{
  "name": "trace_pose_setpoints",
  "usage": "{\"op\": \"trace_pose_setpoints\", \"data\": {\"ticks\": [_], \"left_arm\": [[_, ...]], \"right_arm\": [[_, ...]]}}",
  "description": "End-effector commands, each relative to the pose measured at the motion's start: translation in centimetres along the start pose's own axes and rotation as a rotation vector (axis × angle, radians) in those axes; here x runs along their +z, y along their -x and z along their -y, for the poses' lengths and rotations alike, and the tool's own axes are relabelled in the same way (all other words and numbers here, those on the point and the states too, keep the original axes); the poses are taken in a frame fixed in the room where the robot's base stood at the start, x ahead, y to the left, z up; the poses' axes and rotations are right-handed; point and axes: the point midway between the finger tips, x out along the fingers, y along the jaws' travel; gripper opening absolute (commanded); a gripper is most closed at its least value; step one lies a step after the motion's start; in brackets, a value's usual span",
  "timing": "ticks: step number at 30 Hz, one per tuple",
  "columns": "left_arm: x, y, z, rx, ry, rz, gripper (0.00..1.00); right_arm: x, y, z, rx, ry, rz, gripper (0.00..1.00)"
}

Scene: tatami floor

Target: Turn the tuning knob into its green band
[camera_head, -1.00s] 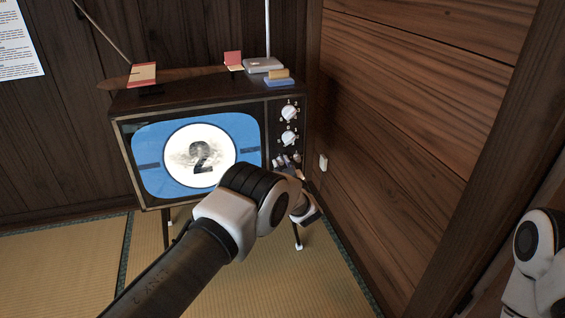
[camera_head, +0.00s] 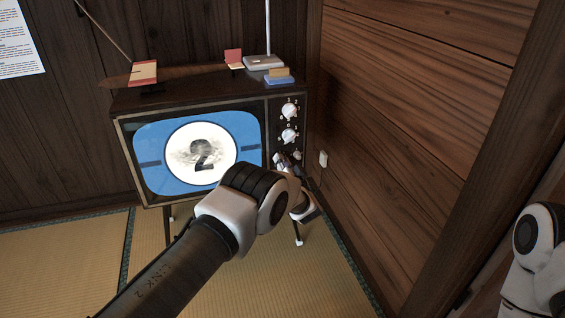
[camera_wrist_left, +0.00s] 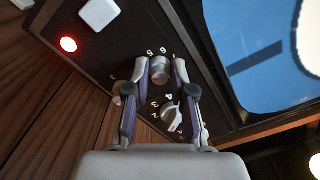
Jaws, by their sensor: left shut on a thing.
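The tuning knob (camera_wrist_left: 160,72), a small silver knob on the television's dark control panel, sits between the fingertips of my left gripper (camera_wrist_left: 160,66) in the left wrist view. The fingers are shut on its sides. In the head view my left gripper (camera_head: 287,160) is at the lower part of the panel, partly behind my own wrist, and the held knob cannot be made out clearly. No green band can be made out. My right gripper is out of view.
The television (camera_head: 190,103) stands on thin legs near a wooden wall (camera_head: 420,120). Two larger white knobs (camera_head: 289,111) are higher on its panel. A red light (camera_wrist_left: 68,44) glows on the panel. Small items, including a blue one (camera_head: 279,79), lie on top.

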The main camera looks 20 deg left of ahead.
Motion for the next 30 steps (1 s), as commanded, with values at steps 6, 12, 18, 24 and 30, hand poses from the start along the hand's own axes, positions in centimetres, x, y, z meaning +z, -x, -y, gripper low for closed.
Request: {"op": "trace_pose_setpoints", "data": {"ticks": [6,12,18,24,30], "left_arm": [[0.03,0.01,-0.01,0.001,-0.096,0.000,0.00],[0.03,0.01,-0.02,0.001,-0.134,0.000,0.00],[0.03,0.01,-0.02,0.001,-0.140,0.000,0.00],[0.02,0.01,-0.02,0.001,-0.139,0.000,0.00],[0.01,0.01,-0.01,0.001,-0.139,0.000,0.42]], "right_arm": [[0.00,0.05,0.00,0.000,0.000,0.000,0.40],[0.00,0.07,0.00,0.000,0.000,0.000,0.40],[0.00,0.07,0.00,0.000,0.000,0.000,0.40],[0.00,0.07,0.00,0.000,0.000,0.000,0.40],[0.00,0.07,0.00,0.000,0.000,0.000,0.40]]}}
